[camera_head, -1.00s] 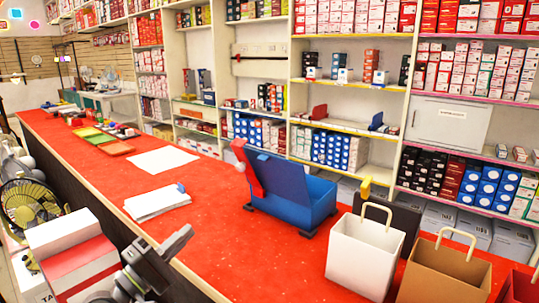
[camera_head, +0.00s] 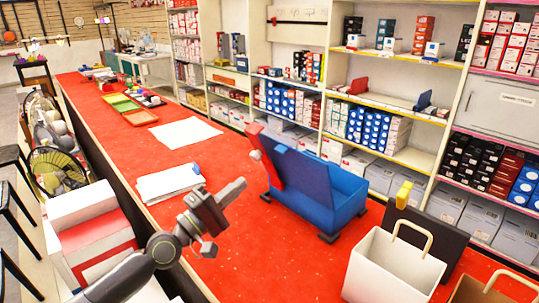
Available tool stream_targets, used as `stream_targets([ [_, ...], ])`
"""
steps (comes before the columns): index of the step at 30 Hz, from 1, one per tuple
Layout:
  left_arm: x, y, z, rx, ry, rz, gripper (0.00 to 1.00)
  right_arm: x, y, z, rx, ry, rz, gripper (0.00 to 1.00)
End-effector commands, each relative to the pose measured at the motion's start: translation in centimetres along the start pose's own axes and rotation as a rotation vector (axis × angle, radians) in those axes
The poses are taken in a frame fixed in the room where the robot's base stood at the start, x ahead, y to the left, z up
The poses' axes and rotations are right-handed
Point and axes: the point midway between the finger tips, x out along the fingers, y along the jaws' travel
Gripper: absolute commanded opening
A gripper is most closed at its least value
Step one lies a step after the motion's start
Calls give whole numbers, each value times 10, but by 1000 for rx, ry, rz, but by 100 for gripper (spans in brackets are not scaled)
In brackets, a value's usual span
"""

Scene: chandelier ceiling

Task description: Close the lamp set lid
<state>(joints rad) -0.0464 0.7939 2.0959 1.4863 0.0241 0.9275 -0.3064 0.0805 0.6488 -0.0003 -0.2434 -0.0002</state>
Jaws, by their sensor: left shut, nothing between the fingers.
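The lamp set is a blue box (camera_head: 347,192) on the red counter, right of the middle in the head view. Its blue lid (camera_head: 300,180) stands raised and tilted along the near left side, with a red piece (camera_head: 266,157) at its left edge. The lid hides part of the box's inside. My left gripper (camera_head: 238,188) is over the counter, to the left of the lid and apart from it. Its fingers are shut with nothing between them. My right gripper is out of view.
White paper bag (camera_head: 385,268) and a dark panel (camera_head: 432,235) stand right of the box. White paper stacks (camera_head: 168,182) lie left on the red counter (camera_head: 250,245). Stocked shelves (camera_head: 400,80) line the back. A fan (camera_head: 58,170) stands beyond the counter's left edge.

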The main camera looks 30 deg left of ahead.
Motion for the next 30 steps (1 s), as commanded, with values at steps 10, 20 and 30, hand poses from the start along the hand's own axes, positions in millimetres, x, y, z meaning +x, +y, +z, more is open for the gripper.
stream_targets([
  [10,64,4,1,-5,0,4,0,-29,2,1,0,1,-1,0],
  [20,101,1,0,-1,0,0,0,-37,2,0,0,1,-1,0],
  [30,104,0,1,0,-1,-1,0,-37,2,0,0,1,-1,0],
])
